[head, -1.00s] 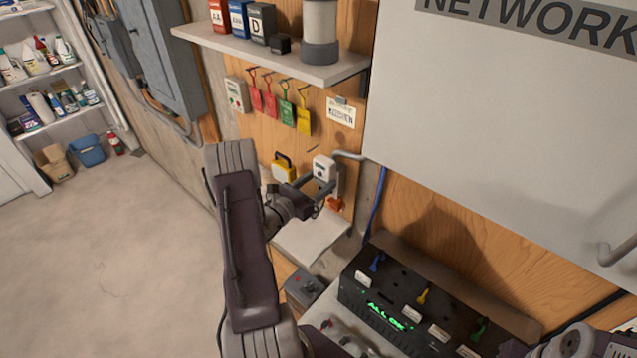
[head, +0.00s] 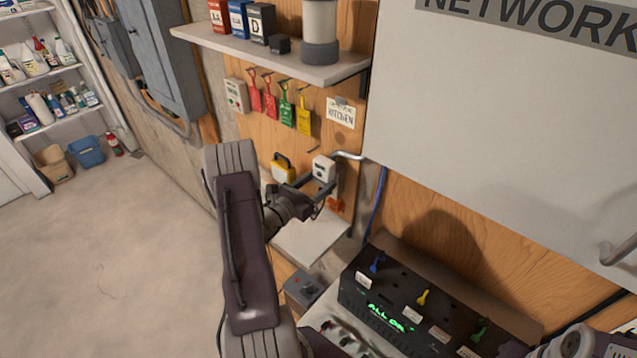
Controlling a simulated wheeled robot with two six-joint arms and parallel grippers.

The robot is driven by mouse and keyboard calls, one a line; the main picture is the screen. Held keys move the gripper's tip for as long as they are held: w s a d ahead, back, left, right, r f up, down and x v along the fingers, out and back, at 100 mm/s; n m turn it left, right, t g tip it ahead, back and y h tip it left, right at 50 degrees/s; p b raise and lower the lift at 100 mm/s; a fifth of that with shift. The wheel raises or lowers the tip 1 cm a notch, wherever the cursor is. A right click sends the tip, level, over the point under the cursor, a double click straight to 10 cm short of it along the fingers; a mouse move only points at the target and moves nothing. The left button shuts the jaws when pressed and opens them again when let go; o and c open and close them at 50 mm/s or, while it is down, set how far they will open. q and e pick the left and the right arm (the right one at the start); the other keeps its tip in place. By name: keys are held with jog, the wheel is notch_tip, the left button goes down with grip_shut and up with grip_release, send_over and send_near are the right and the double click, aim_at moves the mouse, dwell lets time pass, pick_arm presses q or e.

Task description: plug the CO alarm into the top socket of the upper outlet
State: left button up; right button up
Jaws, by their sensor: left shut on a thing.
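The CO alarm (head: 323,168) is a small white box with a dark face, close to the wooden panel beside a grey conduit. My left gripper (head: 318,188) is shut on it, with the fingers at its lower part. The upper outlet is hidden behind the alarm and gripper, so I cannot tell whether the alarm's prongs are in the socket. A small orange thing (head: 335,204) shows just below the gripper. Of my right arm, only a part shows at the bottom right corner; its gripper is out of view.
A shelf (head: 280,58) with boxes juts out above. Coloured tags (head: 287,108) hang below it. A yellow item (head: 283,168) is left of the alarm. A white ledge (head: 308,238) lies underneath. A black key box (head: 400,305) and a large grey cabinet (head: 510,120) stand to the right.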

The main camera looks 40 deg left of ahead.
pick_arm(q)
jog(key=o, duration=1.6)
jog(key=shift+s+f+b, duration=0.15)
jog(key=shift+s+b, duration=0.1)
jog(key=shift+b, duration=0.1)
jog(key=s+b, duration=0.1)
jog(key=s, duration=0.1)
jog(key=s+b, duration=0.1)
jog(key=s, duration=0.2)
jog(key=s+b, duration=0.2)
jog(key=s, duration=0.1)
jog(key=shift+s+a, duration=0.25)
jog(key=shift+a, duration=0.05)
jog(key=shift+w, duration=0.1)
